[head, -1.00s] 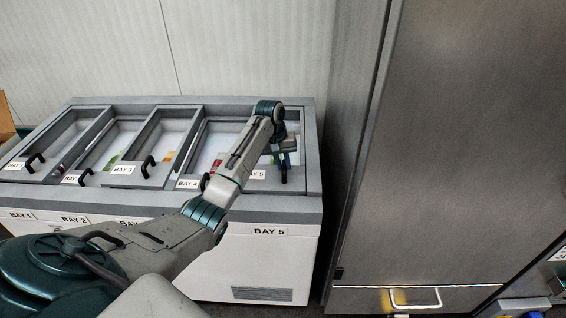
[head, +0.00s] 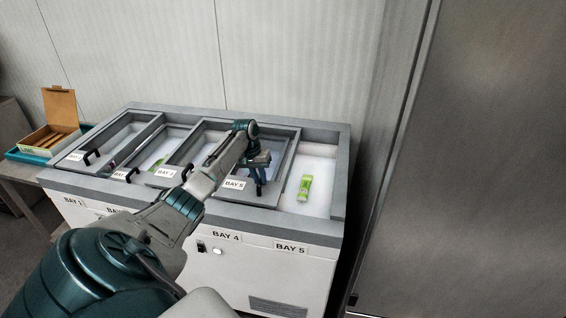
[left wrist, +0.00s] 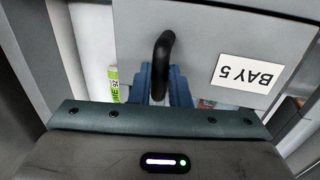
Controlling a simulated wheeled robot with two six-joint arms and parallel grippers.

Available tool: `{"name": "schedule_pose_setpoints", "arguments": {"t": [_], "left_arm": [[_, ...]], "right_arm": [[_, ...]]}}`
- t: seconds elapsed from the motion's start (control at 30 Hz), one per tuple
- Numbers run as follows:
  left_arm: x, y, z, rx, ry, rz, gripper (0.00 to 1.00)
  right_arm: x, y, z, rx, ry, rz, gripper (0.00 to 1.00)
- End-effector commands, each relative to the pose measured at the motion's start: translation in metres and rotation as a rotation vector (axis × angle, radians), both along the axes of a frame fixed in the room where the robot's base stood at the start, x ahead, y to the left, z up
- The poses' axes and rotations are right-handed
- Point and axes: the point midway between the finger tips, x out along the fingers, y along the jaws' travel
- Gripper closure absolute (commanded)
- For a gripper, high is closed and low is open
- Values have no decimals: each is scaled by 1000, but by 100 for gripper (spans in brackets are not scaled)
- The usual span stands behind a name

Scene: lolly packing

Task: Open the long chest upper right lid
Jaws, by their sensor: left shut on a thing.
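The long chest (head: 190,225) is a white freezer with a grey rim and sliding lids. Its upper right lid, labelled BAY 5 (head: 234,184), is slid to the left, and the bay at the right end lies uncovered. My left gripper (head: 259,182) is over this lid and shut on its black handle. In the left wrist view the handle (left wrist: 163,55) stands between the blue fingers (left wrist: 160,88), beside the BAY 5 label. My right gripper is not in view.
A green packet (head: 305,187) lies in the uncovered bay. A tall grey cabinet (head: 470,150) stands close to the right of the chest. An open cardboard box (head: 58,125) sits on a teal tray (head: 30,152) at the left.

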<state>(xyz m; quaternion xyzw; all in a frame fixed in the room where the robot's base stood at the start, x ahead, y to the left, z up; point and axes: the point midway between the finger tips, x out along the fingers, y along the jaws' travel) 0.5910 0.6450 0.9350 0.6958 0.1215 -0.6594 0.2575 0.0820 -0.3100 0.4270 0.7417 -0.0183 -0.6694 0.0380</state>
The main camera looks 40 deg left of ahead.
Motion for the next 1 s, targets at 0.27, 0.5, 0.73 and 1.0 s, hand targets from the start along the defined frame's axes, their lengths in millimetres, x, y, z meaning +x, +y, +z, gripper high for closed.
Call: {"name": "schedule_pose_setpoints", "arguments": {"t": [0.27, 0.5, 0.73, 1.0], "left_arm": [[-21, 35, 1, 3, -3, 2, 100], [-24, 41, 0, 2, -5, 0, 100], [-24, 41, 0, 2, -5, 0, 100], [-24, 40, -1, 1, -3, 0, 62]], "right_arm": [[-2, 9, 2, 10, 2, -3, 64], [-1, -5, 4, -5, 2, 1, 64], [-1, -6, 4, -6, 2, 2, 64], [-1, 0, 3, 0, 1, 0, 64]]}}
